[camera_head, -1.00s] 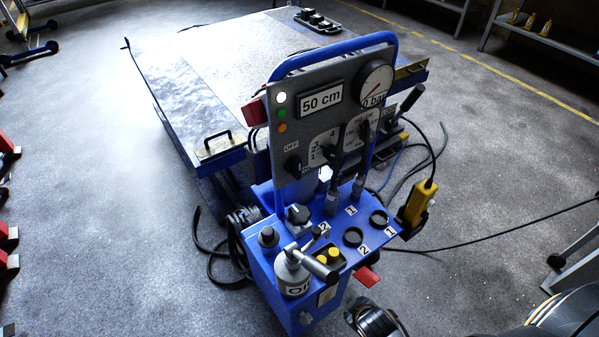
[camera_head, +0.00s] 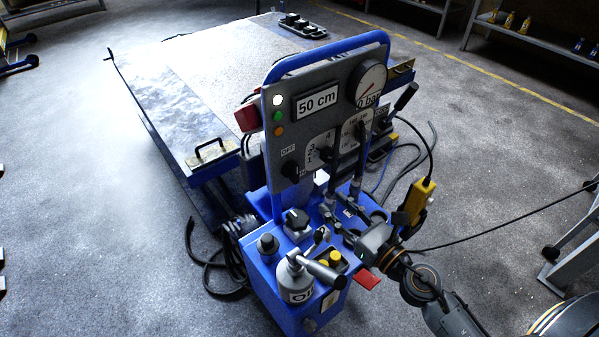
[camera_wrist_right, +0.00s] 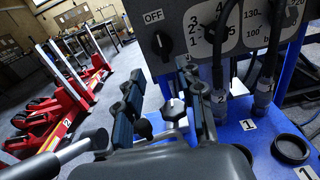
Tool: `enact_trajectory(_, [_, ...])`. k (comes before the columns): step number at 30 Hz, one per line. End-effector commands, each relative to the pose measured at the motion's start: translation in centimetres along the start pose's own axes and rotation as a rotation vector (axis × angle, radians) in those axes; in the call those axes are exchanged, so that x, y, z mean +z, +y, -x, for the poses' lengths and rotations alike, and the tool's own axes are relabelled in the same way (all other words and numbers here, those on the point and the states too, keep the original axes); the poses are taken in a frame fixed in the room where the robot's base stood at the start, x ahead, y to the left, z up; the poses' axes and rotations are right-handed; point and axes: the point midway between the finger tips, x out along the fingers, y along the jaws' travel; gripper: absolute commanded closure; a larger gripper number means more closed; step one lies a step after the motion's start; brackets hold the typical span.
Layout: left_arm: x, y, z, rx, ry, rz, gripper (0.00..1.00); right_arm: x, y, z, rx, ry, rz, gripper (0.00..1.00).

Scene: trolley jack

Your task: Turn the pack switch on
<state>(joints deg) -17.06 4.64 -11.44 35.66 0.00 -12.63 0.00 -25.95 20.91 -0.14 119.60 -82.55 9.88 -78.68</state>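The pack switch (camera_head: 290,170) is a black rotary knob under the OFF label on the grey panel of the blue unit, at the panel's lower left. In the right wrist view the switch (camera_wrist_right: 161,44) is ahead, just beyond the fingertips, with its pointer detail too small to read surely. My right gripper (camera_head: 333,218) reaches in from the lower right, low in front of the panel and right of the switch. Its fingers (camera_wrist_right: 157,80) are apart with nothing held between them. It does not touch the switch. My left gripper is out of view.
Two upright hose couplings (camera_wrist_right: 217,100) stand close right of the gripper. The oil filler with its lever (camera_head: 297,280) and a black knob (camera_head: 296,219) are on the blue top. A yellow pendant (camera_head: 415,202) hangs at the right. Red jacks (camera_wrist_right: 75,95) stand farther off.

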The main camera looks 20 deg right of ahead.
Motion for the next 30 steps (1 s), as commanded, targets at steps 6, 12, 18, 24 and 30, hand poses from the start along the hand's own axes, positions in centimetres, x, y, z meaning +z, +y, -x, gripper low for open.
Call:
enact_trajectory(6, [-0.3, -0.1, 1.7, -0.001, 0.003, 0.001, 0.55, 0.6, 0.0, -3.0, 0.002, -0.002, 0.005, 0.62])
enact_trajectory(12, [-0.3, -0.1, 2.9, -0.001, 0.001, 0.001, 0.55, 0.4, -0.1, -7.1, -0.001, -0.003, 0.001, 0.62])
enact_trajectory(18, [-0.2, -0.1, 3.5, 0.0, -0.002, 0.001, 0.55, 0.3, 0.0, -10.9, -0.001, -0.003, -0.001, 0.62])
enact_trajectory(24, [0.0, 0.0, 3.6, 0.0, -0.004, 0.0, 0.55, 0.1, 0.0, -13.0, 0.0, -0.001, -0.001, 0.62])
enact_trajectory(30, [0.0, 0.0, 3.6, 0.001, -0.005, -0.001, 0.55, 0.0, 0.0, -13.6, 0.0, 0.0, 0.0, 0.62])
